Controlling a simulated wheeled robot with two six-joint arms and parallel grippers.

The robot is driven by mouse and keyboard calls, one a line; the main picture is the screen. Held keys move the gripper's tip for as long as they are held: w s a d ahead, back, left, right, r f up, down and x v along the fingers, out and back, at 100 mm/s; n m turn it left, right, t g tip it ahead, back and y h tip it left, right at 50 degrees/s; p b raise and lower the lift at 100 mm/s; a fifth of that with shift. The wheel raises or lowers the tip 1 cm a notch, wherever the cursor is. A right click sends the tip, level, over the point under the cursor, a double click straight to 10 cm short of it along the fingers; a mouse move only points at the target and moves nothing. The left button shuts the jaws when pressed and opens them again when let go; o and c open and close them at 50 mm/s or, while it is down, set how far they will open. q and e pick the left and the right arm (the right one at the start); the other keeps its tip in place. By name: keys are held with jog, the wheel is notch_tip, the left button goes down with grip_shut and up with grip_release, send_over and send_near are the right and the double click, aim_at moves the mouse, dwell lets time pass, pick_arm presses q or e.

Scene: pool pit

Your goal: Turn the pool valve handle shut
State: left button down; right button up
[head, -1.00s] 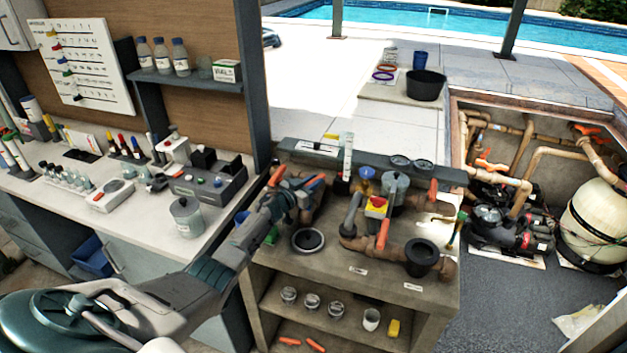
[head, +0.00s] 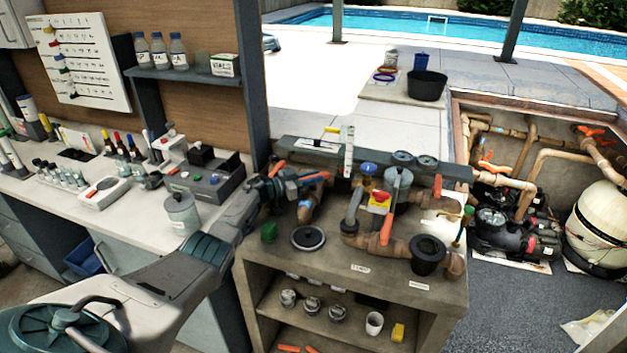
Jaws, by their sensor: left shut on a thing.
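My left gripper (head: 293,187) reaches in over the left back part of the bench. It is shut on an orange handle (head: 316,177), which sticks out to the right of the fingers. The fingers hide much of this handle and its mount. A brown pipe (head: 309,207) with a small label shows just below the gripper. Other orange handles stand on the same pipework: one (head: 387,229) points down below a red and yellow knob (head: 380,201), and one (head: 437,186) is upright farther right. My right gripper is not in view.
The equipment pit (head: 515,260) lies to the right.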

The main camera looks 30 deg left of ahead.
pick_arm(q)
jog(key=shift+s+f, duration=0.2)
jog(key=shift+f, duration=0.25)
jog(key=c, duration=1.3)
grip_release()
jog(key=shift+s+r, duration=0.1)
jog(key=shift+a+r, duration=0.1)
jog(key=shift+a, duration=0.05)
jog(key=shift+r, duration=0.1)
jog(key=shift+r, duration=0.25)
notch_tip(320, 180, up, 3)
jog(key=shift+s+f, duration=0.1)
jog(key=shift+s, duration=0.05)
jog(key=s+d, duration=0.2)
jog(key=s, duration=0.2)
jog(key=s+d+r, duration=0.1)
jog(key=s+d, duration=0.2)
jog(key=s, duration=0.2)
jog(key=s+d, duration=0.3)
jog(key=s, duration=0.1)
jog(key=shift+s+d+r+b, duration=0.15)
jog(key=shift+d+r+b, duration=0.05)
jog(key=shift+b, duration=0.2)
